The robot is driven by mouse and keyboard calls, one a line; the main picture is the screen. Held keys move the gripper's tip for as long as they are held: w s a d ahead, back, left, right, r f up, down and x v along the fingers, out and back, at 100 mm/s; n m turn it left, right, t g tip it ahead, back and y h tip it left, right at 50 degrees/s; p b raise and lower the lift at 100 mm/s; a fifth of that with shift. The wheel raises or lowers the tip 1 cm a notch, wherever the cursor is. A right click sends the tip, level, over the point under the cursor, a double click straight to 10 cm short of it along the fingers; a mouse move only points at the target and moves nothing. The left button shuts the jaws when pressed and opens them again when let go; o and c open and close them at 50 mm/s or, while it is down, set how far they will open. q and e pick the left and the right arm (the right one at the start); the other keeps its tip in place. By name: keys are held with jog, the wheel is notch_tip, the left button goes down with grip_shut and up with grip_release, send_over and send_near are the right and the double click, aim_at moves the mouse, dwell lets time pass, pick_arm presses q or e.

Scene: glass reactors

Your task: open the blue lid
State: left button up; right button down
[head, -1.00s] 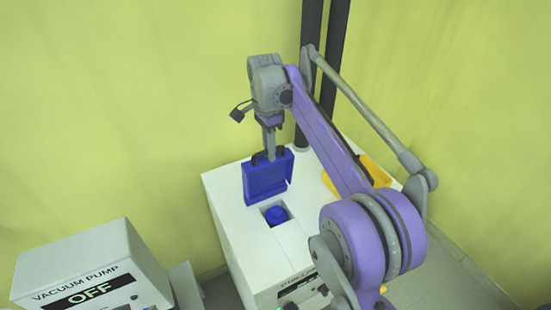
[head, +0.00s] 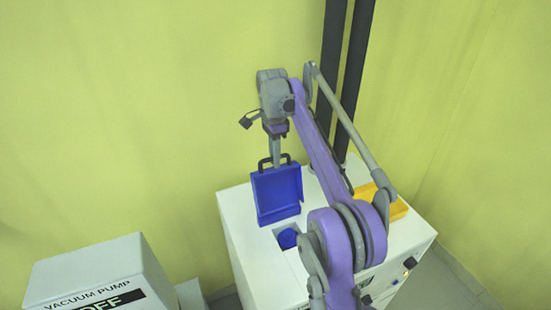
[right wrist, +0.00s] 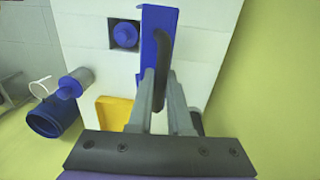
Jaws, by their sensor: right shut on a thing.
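The blue lid (head: 276,196) stands roughly upright behind the square opening in the top of the white box (head: 246,262). Its dark handle is at its upper edge. A round blue cap (head: 288,238) shows inside the opening. My right gripper (head: 276,162) comes down from above and is shut on the lid's handle. In the right wrist view, my fingertips (right wrist: 160,75) close around the dark handle (right wrist: 161,48), with the blue lid (right wrist: 150,25) seen nearly edge-on. The exact finger contact is partly hidden. My left gripper is not in view.
A vacuum pump (head: 95,270) stands at the lower left. A yellow tray (head: 394,209) sits on the box behind my right arm. Dark vertical posts (head: 333,60) rise behind the box. Yellow-green walls enclose the area.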

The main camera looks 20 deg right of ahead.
jog(key=c, duration=0.8)
grip_release()
jog(key=shift+c, duration=0.2)
